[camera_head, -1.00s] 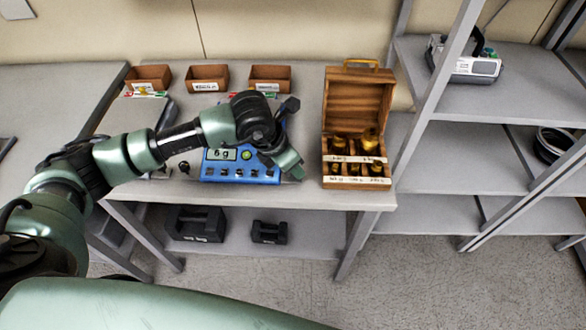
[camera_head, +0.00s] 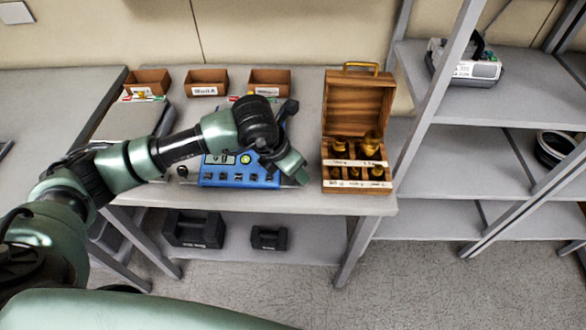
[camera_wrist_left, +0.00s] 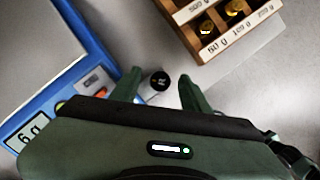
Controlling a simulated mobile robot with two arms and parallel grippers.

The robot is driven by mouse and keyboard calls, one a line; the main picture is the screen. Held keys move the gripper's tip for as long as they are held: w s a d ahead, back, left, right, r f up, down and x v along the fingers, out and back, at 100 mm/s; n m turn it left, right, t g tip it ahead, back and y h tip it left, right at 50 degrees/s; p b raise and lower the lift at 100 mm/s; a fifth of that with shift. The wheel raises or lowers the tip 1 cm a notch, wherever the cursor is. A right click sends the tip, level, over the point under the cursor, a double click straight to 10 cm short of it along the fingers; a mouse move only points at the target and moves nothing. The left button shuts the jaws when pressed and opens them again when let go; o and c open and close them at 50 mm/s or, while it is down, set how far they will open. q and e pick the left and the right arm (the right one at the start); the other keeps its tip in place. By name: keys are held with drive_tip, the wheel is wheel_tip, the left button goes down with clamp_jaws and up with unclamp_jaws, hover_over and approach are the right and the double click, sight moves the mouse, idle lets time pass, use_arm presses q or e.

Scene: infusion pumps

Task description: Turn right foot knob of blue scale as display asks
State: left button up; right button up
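The blue scale (camera_head: 240,180) sits on the table, its middle partly covered by my left arm. In the left wrist view the blue scale (camera_wrist_left: 92,50) is at the left, and its display (camera_wrist_left: 30,130) reads 6 g. A dark round foot knob (camera_wrist_left: 158,82) with a pale mark on top stands beside the scale's right corner. My left gripper (camera_wrist_left: 160,76) is open, with one finger on each side of the knob; a gap shows on the right, and contact on the left is unclear. In the head view my left gripper (camera_head: 300,177) is at the scale's right front corner. My right gripper is out of view.
An open wooden box (camera_head: 356,180) of brass weights stands just right of the gripper. Several small brown bins (camera_head: 207,82) line the back of the table. Dark block weights (camera_head: 268,238) lie on the shelf below. Grey shelving (camera_head: 480,105) stands at the right.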

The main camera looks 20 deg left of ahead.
use_arm(q)
drive_tip(key=b+v, duration=0.1)
drive_tip(key=v, duration=0.6)
drive_tip(key=shift+s+r+b, duration=0.15)
drive_tip(key=shift+r+b, duration=0.15)
drive_tip(key=shift+b, duration=0.05)
